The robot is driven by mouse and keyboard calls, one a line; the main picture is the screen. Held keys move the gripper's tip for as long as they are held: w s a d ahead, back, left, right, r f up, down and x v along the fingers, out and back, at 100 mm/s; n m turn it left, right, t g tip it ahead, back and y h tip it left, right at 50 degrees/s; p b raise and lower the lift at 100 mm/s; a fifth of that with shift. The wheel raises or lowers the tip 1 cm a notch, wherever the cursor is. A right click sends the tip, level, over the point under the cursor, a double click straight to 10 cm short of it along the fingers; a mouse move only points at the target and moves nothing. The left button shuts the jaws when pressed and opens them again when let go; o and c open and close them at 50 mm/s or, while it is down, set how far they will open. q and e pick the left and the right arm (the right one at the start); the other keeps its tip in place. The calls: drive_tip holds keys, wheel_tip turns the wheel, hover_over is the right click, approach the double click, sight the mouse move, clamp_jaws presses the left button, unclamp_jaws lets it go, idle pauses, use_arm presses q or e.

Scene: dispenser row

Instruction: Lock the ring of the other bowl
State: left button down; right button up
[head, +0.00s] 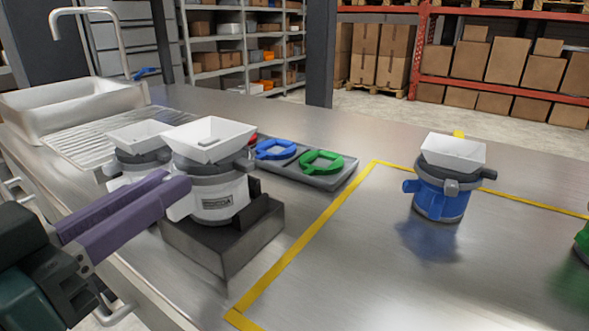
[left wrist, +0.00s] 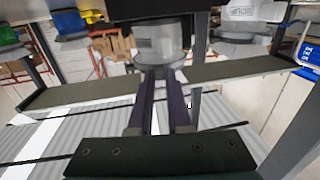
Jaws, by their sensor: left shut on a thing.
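A white dispenser (head: 222,200) with a grey ring (head: 215,168) and a white square bowl (head: 208,138) stands upright on a dark stand (head: 215,245). My left gripper (head: 180,192) reaches its purple fingers to the dispenser's left side and is shut on it. The fingers cover the exact grip spot. In the left wrist view the fingers run up to a pale grey round body (left wrist: 160,45). A blue dispenser (head: 440,198) with a grey ring (head: 450,180) and white bowl (head: 453,152) stands alone on the right. I cannot tell whether either ring is locked. My right gripper is not in view.
Another white-bowled dispenser (head: 138,135) stands behind the gripped one. A grey tray (head: 335,182) holds a blue ring-shaped part (head: 275,149) and a green one (head: 322,162). A sink (head: 75,105) is at the left. Yellow tape (head: 300,240) bounds clear steel counter around the blue dispenser.

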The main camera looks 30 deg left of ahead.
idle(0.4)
use_arm(q)
drive_tip(key=c, duration=1.1)
unclamp_jaws()
drive_tip(key=shift+a, duration=0.1)
drive_tip(key=s, duration=0.3)
drive_tip(key=s+b, duration=0.1)
drive_tip(key=s, duration=0.6)
drive_tip(key=shift+d, duration=0.3)
